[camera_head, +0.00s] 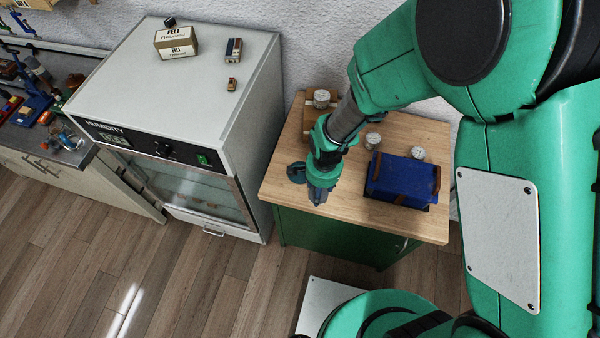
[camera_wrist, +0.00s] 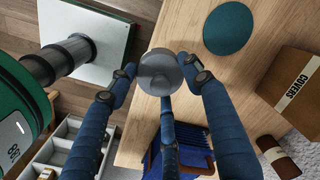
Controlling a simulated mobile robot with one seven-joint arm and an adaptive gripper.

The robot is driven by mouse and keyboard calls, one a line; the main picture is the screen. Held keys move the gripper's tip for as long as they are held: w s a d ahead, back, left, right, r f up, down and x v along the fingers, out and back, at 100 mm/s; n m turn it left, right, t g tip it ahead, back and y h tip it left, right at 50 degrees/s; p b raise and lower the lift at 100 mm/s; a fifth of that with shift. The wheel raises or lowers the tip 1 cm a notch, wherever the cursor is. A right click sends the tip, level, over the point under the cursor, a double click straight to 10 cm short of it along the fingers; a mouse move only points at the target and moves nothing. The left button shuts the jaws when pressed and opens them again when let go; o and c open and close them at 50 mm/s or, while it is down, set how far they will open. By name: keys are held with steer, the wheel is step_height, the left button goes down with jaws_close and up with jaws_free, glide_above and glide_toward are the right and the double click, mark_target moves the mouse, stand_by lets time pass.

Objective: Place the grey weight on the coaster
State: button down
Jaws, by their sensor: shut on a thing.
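The grey weight (camera_wrist: 158,74) is a round, smooth metal piece with a small knob, seen in the wrist view between my fingertips. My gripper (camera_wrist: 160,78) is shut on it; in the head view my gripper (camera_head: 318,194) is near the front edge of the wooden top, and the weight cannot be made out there. The coaster (camera_wrist: 229,28) is a flat, dark teal disc on the wooden top, bare and apart from the weight. In the head view the coaster (camera_head: 296,172) shows just left of my gripper, partly hidden by it.
The wooden top (camera_head: 285,150) also holds a blue box (camera_head: 395,178) on the right and several silver tins, one of them here (camera_head: 373,141). The humidity cabinet (camera_head: 190,95) stands close on the left.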

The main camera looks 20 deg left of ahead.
steer(key=shift+s+a+f, duration=0.1)
steer(key=shift+s+f, duration=0.1)
steer(key=shift+s, duration=1.15)
steer(key=shift+w, duration=0.1)
glide_above(300, 172)
steer(key=shift+w+f+p, duration=0.1)
steer(key=shift+f+p, duration=0.2)
steer(key=shift+f, duration=0.45)
steer(key=shift+f, duration=1.75)
steer(key=shift+f, duration=0.1)
steer(key=c, duration=0.8)
jaws_free()
steer(key=r, duration=1.2)
steer(key=shift+d+r, duration=0.1)
steer(key=shift+d, duration=0.1)
